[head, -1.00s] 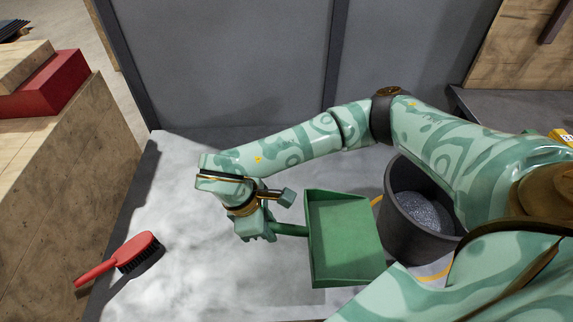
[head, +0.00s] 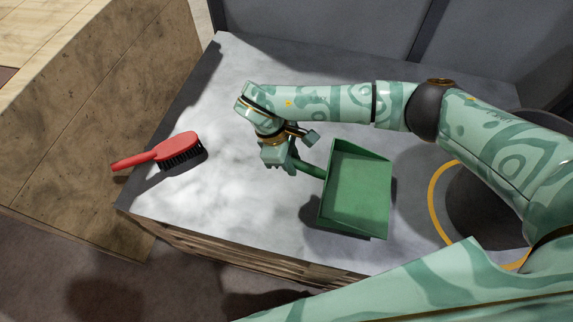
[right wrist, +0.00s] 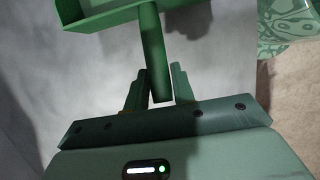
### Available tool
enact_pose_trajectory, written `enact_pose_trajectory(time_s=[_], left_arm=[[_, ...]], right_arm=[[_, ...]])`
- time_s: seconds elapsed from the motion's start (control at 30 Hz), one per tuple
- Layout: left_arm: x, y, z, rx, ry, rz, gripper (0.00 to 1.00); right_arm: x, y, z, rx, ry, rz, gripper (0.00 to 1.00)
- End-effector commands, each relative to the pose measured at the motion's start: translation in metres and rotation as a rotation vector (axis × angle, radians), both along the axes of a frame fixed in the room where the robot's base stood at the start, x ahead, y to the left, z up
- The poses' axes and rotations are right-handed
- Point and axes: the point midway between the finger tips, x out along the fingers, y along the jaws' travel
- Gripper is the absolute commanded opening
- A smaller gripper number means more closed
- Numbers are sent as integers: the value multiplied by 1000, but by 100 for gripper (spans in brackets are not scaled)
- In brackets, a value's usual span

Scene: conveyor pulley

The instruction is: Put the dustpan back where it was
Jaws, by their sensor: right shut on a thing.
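The green dustpan (head: 357,190) is in the head view, right of the middle, above the pale grey tabletop with a shadow under it. My right gripper (head: 284,163) is shut on its handle (head: 310,170), to the left of the pan. In the right wrist view the handle (right wrist: 154,60) runs between the fingers of my right gripper (right wrist: 155,95), and the pan (right wrist: 95,14) shows at the top edge. I cannot tell whether the dustpan touches the tabletop. My left gripper is not in view.
A red brush (head: 165,152) with dark bristles lies on the left part of the tabletop (head: 230,200). A wooden block (head: 100,120) stands left. The tabletop between brush and gripper is clear.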

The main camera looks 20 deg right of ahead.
Motion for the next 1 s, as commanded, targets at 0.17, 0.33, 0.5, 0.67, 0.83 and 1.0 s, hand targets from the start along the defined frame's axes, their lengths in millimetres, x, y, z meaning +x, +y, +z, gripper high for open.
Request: enact_pose_trajectory(time_s=[0.17,0.33,0.5,0.67,0.83,1.0], left_arm=[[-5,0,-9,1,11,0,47],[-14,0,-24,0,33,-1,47],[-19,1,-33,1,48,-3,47],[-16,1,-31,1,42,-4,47],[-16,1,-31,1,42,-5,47],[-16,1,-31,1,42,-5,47]], right_arm=[[10,2,-13,0,1,-1,0],[16,3,-38,-1,7,0,0],[16,3,-53,0,1,0,0],[16,3,-49,-1,-2,0,0],[16,3,-52,-2,-1,-1,30],[16,3,-51,-1,-1,-1,47]])
